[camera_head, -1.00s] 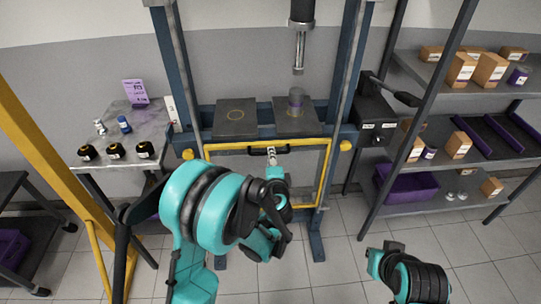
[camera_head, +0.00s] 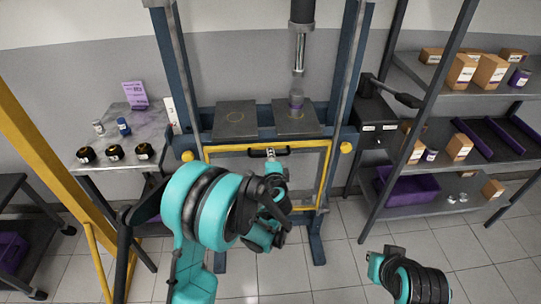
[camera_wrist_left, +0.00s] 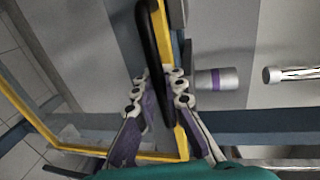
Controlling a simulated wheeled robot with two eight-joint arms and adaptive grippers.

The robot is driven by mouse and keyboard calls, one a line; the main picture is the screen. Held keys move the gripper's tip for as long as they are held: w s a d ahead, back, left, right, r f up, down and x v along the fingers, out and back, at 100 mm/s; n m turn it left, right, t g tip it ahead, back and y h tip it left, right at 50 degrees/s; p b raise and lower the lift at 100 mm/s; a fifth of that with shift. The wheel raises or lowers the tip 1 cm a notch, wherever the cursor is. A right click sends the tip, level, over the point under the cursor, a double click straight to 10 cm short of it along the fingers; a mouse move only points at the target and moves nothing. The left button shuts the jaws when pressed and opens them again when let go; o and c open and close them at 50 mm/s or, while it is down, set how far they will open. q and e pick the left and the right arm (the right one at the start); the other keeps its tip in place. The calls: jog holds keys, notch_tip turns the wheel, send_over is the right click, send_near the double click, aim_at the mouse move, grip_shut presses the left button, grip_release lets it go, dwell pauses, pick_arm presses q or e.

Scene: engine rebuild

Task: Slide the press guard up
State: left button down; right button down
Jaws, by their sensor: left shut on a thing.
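The press guard (camera_head: 325,180) is a yellow frame with a clear pane, low in front of the blue press, its top bar just below the press bed. A black handle (camera_head: 284,152) sits on its top bar. My left gripper (camera_head: 270,153) is at that handle. In the left wrist view, the gripper (camera_wrist_left: 160,92) has its fingers on both sides of the black handle (camera_wrist_left: 152,45), shut on it. The yellow guard bar (camera_wrist_left: 178,22) runs beside the handle. My right gripper (camera_head: 374,262) is low at the right, far from the guard; its fingertips are unclear.
Two dark plates (camera_head: 236,120) lie on the press bed, with a grey and purple cylinder (camera_head: 296,102) on the right one, under the press ram (camera_head: 300,40). A side table (camera_head: 128,125) stands left; shelves with boxes (camera_head: 463,70) stand right.

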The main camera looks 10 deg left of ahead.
pick_arm(q)
notch_tip(320, 180, up, 47)
jog(key=p, duration=3)
jog(key=shift+r, duration=0.2)
jog(key=shift+w+r, duration=0.1)
jog(key=shift+w, duration=0.05)
jog(key=c, duration=1.8)
grip_release()
jog(key=shift+o, duration=1.2)
